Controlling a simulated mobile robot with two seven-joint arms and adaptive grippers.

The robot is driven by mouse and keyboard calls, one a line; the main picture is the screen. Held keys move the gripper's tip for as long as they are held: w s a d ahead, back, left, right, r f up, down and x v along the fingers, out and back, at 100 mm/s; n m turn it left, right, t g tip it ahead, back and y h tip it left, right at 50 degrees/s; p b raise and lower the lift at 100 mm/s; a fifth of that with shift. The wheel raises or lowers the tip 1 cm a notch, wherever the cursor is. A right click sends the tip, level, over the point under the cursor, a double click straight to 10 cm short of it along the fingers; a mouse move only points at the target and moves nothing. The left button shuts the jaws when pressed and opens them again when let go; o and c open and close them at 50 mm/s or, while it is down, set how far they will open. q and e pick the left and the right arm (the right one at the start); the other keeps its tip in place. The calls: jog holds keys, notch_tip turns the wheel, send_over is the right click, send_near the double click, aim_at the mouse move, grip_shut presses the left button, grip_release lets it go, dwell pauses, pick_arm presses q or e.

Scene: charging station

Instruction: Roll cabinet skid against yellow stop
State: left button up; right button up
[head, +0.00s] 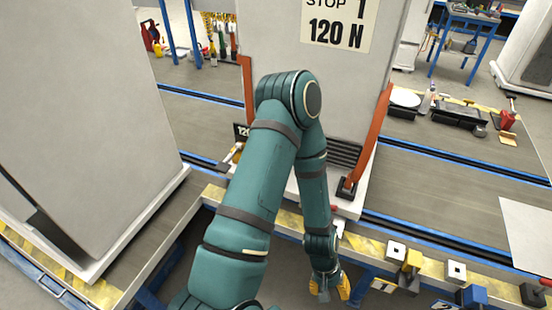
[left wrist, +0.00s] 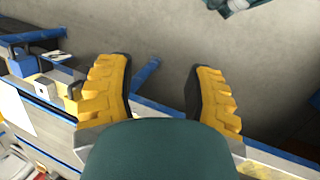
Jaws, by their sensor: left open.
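A tall pale cabinet (head: 280,90) with a "STOP 1 120 N" sign stands on the track in the middle of the head view, strapped by orange bands; its skid is partly hidden by my arm. A second pale cabinet (head: 80,120) stands on a light skid base (head: 140,227) at left. A yellow block (head: 411,262) sits on the front rail to the right of the middle cabinet; I cannot tell whether it is the yellow stop. My left gripper (head: 334,288) hangs low by the front rail, open and empty; its yellow fingers (left wrist: 160,88) show apart in the left wrist view.
Blue-edged track (head: 450,185) runs across the view, with free room right of the middle cabinet. White square blocks (head: 456,271) and a blue block (head: 472,296) sit on the front rail. Tools (head: 460,113) lie on the far side. A blue cart (head: 465,35) stands behind.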

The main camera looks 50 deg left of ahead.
pick_arm(q)
jog(key=w+a+r+n+t+h+p, duration=0.2)
jog(key=a+r+n+t+h, duration=0.15)
jog(key=a+n, duration=0.65)
jog(key=w+a+r+n+t+h+p, duration=0.25)
jog(key=a+n+t, duration=0.25)
jog(key=a+n, duration=0.45)
jog(key=s+a+r+n+t+y, duration=0.2)
jog(key=a+n+t, duration=0.1)
jog(key=a, duration=0.5)
jog(key=s+a+r+n+t+y, duration=0.1)
jog(key=a+r+n+t+y, duration=0.2)
jog(key=a, duration=0.4)
jog(key=s+a+r+n+t+y, duration=0.2)
jog(key=a+n+t, duration=0.15)
jog(key=a, duration=0.45)
jog(key=w+d, duration=0.2)
jog(key=w, duration=1.1)
jog(key=shift+w+m, duration=0.3)
jog(key=shift+d, duration=0.1)
grip_shut()
